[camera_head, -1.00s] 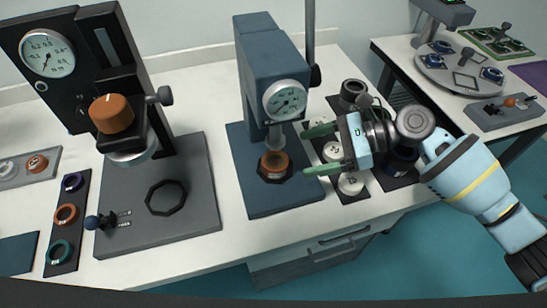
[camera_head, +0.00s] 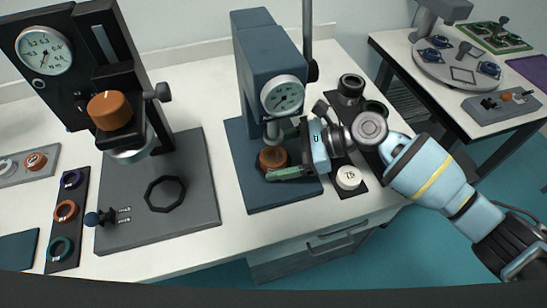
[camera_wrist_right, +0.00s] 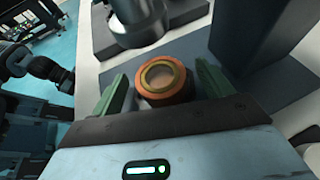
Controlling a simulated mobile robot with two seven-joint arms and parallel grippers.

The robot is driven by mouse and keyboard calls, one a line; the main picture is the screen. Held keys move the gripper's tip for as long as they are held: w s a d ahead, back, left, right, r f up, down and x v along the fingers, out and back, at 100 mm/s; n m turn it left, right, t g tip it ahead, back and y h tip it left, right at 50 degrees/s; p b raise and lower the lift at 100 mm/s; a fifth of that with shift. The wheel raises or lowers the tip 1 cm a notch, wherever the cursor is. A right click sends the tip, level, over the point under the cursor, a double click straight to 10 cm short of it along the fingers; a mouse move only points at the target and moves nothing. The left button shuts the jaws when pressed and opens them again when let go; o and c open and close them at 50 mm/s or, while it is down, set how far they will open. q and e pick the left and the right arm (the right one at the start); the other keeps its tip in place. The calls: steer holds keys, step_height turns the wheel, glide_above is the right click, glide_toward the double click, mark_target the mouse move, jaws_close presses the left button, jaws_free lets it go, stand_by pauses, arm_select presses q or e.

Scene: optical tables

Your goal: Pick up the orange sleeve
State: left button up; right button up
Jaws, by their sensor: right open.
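The orange sleeve (camera_head: 272,158) stands under the ram of the blue press (camera_head: 266,60), on the press's dark base. In the right wrist view the orange sleeve (camera_wrist_right: 165,79) shows a bright rim around a brownish centre. My right gripper (camera_head: 277,153) is open, its green fingers reaching in from the right at the sleeve. In the wrist view, one finger of the right gripper (camera_wrist_right: 161,88) is on each side of the sleeve, with visible gaps. The head view partly hides the far finger behind the press. My left gripper is not in view.
The press ram (camera_wrist_right: 138,20) hangs close above the sleeve. A black gauge stand (camera_head: 95,60) with an orange knob (camera_head: 110,110) is at left. A dark strip (camera_head: 80,232) there holds several rings, one of them orange (camera_head: 66,210). A white-topped cap (camera_head: 348,177) sits right of the press.

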mark_target(279, 155)
steer(key=c, duration=1.1)
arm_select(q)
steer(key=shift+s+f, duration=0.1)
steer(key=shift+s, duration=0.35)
arm_select(e)
steer(key=shift+c, duration=0.3)
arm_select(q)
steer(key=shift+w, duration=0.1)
arm_select(e)
steer(key=shift+r, duration=0.15)
steer(key=shift+r, duration=0.25)
step_height(279, 155, up, 3)
steer(key=shift+r+p, duration=0.15)
steer(key=shift+p, duration=0.15)
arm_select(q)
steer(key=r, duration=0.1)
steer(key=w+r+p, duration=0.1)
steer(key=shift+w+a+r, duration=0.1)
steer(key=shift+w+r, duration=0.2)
arm_select(e)
steer(key=s+d, duration=0.2)
steer(key=s, duration=0.3)
steer(key=s+d, duration=0.1)
steer(key=s, duration=0.5)
steer(key=s+d, duration=0.2)
steer(key=s, duration=0.4)
steer(key=shift+s+d+f, duration=0.1)
steer(key=shift+d+f, duration=0.15)
steer(key=shift+d, duration=0.05)
